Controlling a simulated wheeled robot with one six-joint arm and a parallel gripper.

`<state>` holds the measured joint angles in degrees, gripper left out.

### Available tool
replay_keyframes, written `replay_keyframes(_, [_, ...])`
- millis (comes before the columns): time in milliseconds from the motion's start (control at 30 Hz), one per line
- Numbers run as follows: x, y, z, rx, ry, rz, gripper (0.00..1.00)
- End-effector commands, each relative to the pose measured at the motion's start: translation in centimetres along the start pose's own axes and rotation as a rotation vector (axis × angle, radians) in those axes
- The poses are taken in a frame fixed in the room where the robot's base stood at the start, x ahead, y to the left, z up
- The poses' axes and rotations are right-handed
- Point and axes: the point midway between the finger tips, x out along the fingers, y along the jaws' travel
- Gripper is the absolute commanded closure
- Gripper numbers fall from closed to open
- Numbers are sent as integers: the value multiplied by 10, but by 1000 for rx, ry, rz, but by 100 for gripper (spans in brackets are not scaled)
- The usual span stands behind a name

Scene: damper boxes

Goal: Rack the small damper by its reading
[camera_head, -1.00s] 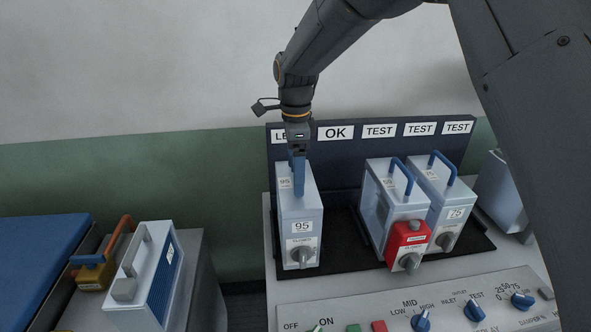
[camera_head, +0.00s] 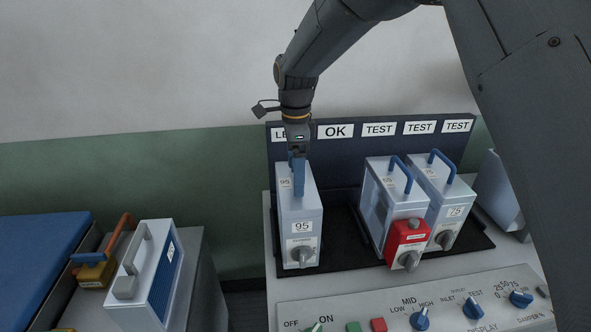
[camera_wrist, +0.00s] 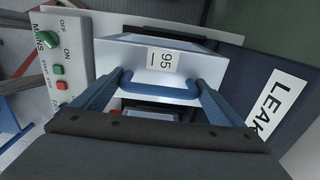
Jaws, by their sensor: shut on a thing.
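The small damper marked 95 (camera_head: 299,212) is a pale box with a grey knob on its front. It stands upright in the leftmost place of the black rack (camera_head: 345,240), under the partly hidden LEAK label; the wrist view shows that label (camera_wrist: 281,105) in full or nearly so. My gripper (camera_head: 298,180) is above the box, its blue fingers at the box's top handle. In the wrist view the blue handle (camera_wrist: 160,86) lies between the fingers, and the jaws are shut on it. The OK place (camera_head: 336,132) beside it is empty.
Two more pale dampers stand under TEST labels, one marked 75 (camera_head: 455,212) and one with a red block (camera_head: 408,240) on its front. A control panel (camera_head: 385,312) with knobs runs along the front. A grey-handled box (camera_head: 148,270) stands at left.

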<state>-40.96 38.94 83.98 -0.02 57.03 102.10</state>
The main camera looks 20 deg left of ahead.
Motion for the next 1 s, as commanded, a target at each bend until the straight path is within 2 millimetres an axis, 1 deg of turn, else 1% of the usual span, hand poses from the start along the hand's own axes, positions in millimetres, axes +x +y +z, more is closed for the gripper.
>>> replay_keyframes(200, [2,-1,0,0,0,-2,70])
replay_keyframes(233, [2,-1,0,0,-1,-3,3])
replay_keyframes(267, [2,-1,0,0,-1,-3,0])
replay_keyframes(467, [4,0,0,0,0,2,0])
replay_keyframes(567, [-1,0,0,0,0,-1,0])
replay_keyframes(667, [-12,-1,0,0,-1,-3,0])
replay_keyframes(900, [-51,-1,0,0,-1,-4,0])
replay_keyframes(1000, [-64,-1,0,0,-1,-4,0])
